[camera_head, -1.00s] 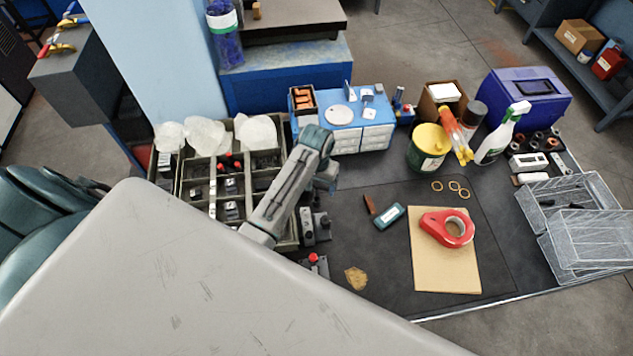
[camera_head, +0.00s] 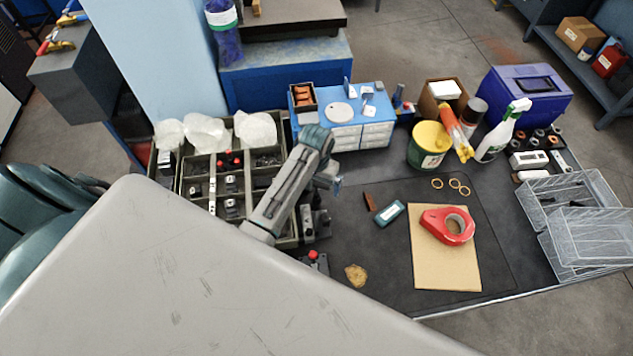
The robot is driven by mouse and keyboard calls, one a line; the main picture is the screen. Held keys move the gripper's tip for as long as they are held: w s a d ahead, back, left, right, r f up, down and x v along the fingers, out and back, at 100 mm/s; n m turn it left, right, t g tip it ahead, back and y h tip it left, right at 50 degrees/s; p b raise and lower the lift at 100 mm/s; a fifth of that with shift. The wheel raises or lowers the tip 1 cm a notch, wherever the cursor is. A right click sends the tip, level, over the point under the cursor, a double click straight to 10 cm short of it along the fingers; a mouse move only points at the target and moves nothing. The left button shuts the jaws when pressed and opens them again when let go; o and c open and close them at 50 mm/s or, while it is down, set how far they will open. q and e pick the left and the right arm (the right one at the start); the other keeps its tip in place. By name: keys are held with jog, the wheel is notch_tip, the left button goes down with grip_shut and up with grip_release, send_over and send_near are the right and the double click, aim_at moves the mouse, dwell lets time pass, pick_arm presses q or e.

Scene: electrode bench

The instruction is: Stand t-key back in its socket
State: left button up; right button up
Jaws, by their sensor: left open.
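My left gripper (camera_head: 335,182) is open, small in view at the end of my grey arm, just right of the compartment tray. It is above the dark bench mat, and I see nothing between its fingers. I cannot clearly make out the t-key or its socket; my arm and the large pale panel in front hide part of the bench. Below the gripper stand small dark fixtures (camera_head: 314,222), partly covered by my arm. Nearer the front is a dark block with a red knob (camera_head: 313,255). My right gripper is not in view.
A compartment tray (camera_head: 183,190) stands left of my arm. A blue-topped drawer unit (camera_head: 376,110) is behind the gripper.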

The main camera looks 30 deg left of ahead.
pick_arm(q)
notch_tip(320, 180, up, 8)
jog(key=shift+w+f+b, duration=0.1)
jog(key=shift+b, duration=1.15)
jog(key=shift+r+p, duration=0.55)
jog(key=shift+r, duration=1)
jog(key=shift+f, duration=0.1)
